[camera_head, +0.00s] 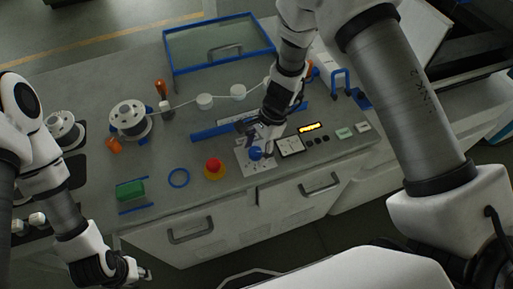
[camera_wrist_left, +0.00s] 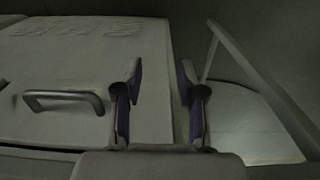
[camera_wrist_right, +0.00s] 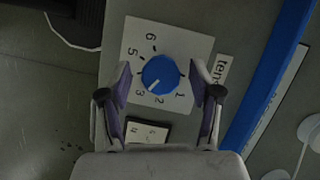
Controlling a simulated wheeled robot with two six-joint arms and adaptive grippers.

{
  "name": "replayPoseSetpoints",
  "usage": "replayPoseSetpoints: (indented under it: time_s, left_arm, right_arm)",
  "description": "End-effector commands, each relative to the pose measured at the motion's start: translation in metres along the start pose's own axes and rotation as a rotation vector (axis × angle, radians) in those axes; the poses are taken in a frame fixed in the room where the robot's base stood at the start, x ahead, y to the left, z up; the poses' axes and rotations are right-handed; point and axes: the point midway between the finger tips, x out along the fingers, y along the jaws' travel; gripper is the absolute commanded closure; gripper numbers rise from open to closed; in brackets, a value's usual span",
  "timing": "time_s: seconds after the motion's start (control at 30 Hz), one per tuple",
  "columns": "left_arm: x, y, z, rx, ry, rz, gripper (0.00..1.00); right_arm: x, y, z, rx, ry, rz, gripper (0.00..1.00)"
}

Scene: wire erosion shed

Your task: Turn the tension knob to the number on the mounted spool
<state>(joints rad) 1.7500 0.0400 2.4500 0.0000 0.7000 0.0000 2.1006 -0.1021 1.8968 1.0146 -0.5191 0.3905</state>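The blue tension knob (camera_wrist_right: 161,73) sits on a white numbered plate (camera_wrist_right: 194,44). Its white mark points between 2 and 3. My right gripper (camera_wrist_right: 161,84) is open, one finger on each side of the knob with gaps. In the head view, the knob (camera_head: 256,153) is just below the right gripper (camera_head: 252,138). A white spool (camera_head: 130,118) with wire leading right stands at the bench's left; any number on it is unreadable. Another white spool (camera_head: 64,131) stands farther left. My left gripper (camera_wrist_left: 160,82) is open and empty, off the bench's front.
A red button (camera_head: 213,165), a blue ring (camera_head: 179,178) and a green block (camera_head: 130,189) lie along the front. A meter (camera_head: 290,146) and lit display (camera_head: 311,128) are right of the knob. A blue-framed lid (camera_head: 222,46) stands behind. Drawer handles (camera_head: 191,234) project in front.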

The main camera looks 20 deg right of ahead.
Motion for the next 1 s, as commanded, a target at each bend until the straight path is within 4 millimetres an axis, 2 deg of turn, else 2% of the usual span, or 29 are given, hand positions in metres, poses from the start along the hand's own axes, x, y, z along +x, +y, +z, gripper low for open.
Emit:
replayPoseSetpoints:
  time_s: [0.17,0.27,0.37,0.6,0.7,0.83,1.0]
  left_arm:
    - [0.000,0.000,0.000,0.000,0.000,0.000,0.60]
    - [-0.001,0.000,0.000,0.000,0.000,0.000,0.60]
    - [-0.001,0.000,0.000,0.000,0.000,0.000,0.60]
    - [0.000,0.000,0.000,0.000,0.000,0.000,0.60]
    - [0.000,0.000,0.000,0.000,0.000,0.000,0.60]
    - [0.000,0.000,0.000,0.000,0.000,0.000,0.60]
    - [0.000,0.000,0.000,0.000,0.000,0.000,0.60]
  right_arm:
    - [-0.003,-0.001,0.000,0.000,0.000,-0.003,0.37]
    - [-0.012,-0.002,0.000,0.001,0.000,-0.005,0.37]
    - [-0.032,-0.002,0.000,-0.001,0.000,-0.007,0.37]
    - [-0.093,-0.002,0.000,-0.001,0.000,-0.006,0.37]
    - [-0.110,-0.002,0.000,-0.001,-0.001,-0.004,0.37]
    - [-0.120,-0.001,0.000,0.000,0.001,-0.001,0.37]
    - [-0.120,-0.001,0.000,0.000,0.001,0.000,0.37]
